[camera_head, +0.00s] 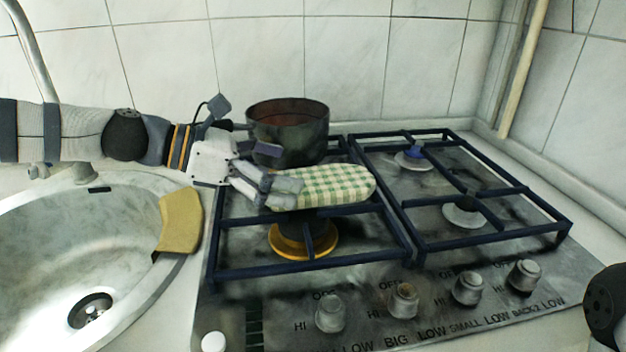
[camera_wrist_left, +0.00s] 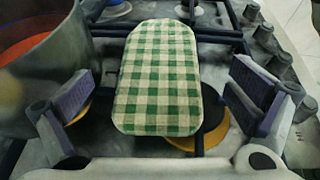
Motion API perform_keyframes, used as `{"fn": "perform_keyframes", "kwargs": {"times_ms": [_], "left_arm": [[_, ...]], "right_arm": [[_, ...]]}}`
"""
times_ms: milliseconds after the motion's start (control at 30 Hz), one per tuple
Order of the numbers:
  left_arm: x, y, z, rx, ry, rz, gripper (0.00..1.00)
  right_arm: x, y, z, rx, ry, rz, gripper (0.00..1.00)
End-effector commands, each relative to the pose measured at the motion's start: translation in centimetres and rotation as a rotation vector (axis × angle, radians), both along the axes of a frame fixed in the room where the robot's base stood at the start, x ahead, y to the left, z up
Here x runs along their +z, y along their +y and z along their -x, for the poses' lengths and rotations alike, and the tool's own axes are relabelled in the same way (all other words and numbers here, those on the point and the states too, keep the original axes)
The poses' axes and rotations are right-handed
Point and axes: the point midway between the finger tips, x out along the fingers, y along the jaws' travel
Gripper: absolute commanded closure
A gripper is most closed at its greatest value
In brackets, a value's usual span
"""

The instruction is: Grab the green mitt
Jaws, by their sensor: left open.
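The green mitt, a green and cream checked oval (camera_head: 335,187), lies on the stove grate above the front left burner. It also shows in the left wrist view (camera_wrist_left: 160,80), lengthwise between my finger pads. My left gripper (camera_head: 280,172) comes in from the left at the mitt's left end. It is open, with one finger on each side of the mitt in the wrist view (camera_wrist_left: 160,105), and gaps show between the pads and the mitt. My right gripper is out of view; only a dark part of my right arm shows at the right edge.
A dark pot (camera_head: 290,135) with a reddish inside stands just behind the mitt, close to my left gripper. The sink (camera_head: 150,215) is at the left, with a yellow cloth (camera_head: 180,221) on its rim. Stove knobs (camera_head: 404,300) line the front. The right grate (camera_head: 490,190) is clear.

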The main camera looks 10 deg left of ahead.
Motion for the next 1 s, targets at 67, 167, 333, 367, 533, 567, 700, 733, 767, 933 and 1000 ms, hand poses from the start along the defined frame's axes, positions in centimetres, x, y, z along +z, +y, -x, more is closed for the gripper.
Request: {"fn": "perform_keyframes", "kwargs": {"times_ms": [67,167,333,367,533,567,700,733,767,933,1000], "left_arm": [[-1.4,-1.2,-0.7,-0.002,0.012,0.000,0.00],[-2.4,-3.1,-1.6,-0.003,0.013,0.000,0.00],[-2.6,-4.6,-2.5,0.000,0.006,0.001,0.00],[-2.5,-4.7,-2.6,0.001,0.005,0.002,0.00],[-2.3,-4.7,-2.6,0.002,0.001,0.002,0.00],[-2.3,-4.7,-2.6,0.002,0.001,0.002,0.07],[-2.3,-4.7,-2.6,0.002,0.001,0.001,0.39],[-2.3,-4.7,-2.6,0.001,0.002,0.001,0.45],[-2.3,-4.7,-2.6,0.001,0.002,0.001,0.48],[-2.3,-4.7,-2.6,0.001,0.002,0.001,0.48],[-2.3,-4.7,-2.5,0.001,0.002,0.001,0.48]], "right_arm": [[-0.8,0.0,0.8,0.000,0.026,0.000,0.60],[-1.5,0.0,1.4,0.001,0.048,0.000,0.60],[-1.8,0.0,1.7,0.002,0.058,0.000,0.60],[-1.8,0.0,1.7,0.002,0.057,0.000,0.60],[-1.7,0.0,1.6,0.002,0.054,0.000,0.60],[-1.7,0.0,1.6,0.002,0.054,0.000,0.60],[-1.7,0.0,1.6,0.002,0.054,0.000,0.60],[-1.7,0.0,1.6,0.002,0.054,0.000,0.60],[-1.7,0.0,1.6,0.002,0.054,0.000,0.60],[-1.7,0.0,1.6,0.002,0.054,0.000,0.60],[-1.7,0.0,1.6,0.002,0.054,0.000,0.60]]}}
